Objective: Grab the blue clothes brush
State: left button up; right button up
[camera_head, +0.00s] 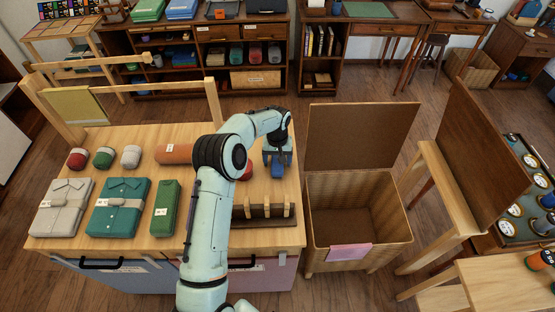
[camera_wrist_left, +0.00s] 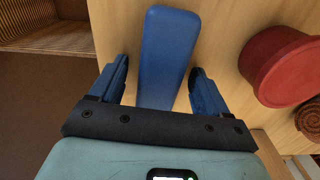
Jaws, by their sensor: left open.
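The blue clothes brush (camera_wrist_left: 168,55) is a long block with rounded corners on the light wooden table top. In the left wrist view it lies between the two blue fingers of my left gripper (camera_wrist_left: 158,88), with a gap showing on each side toward the tips. Its near end is hidden by the gripper body. In the head view my left gripper (camera_head: 278,158) points down over the table's right part, and a bit of the blue brush (camera_head: 277,171) shows at its fingers. My left gripper is open. My right gripper is out of view.
A red round item (camera_wrist_left: 284,66) sits close to the gripper's right. A wooden rack with pegs (camera_head: 262,212) stands at the table's front right. An open wicker hamper (camera_head: 405,232) stands beside the table. Folded clothes (camera_head: 120,207) and rolls lie to the left.

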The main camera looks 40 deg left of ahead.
pick_arm(q)
jog(key=c, duration=1.1)
jog(key=shift+r, duration=0.1)
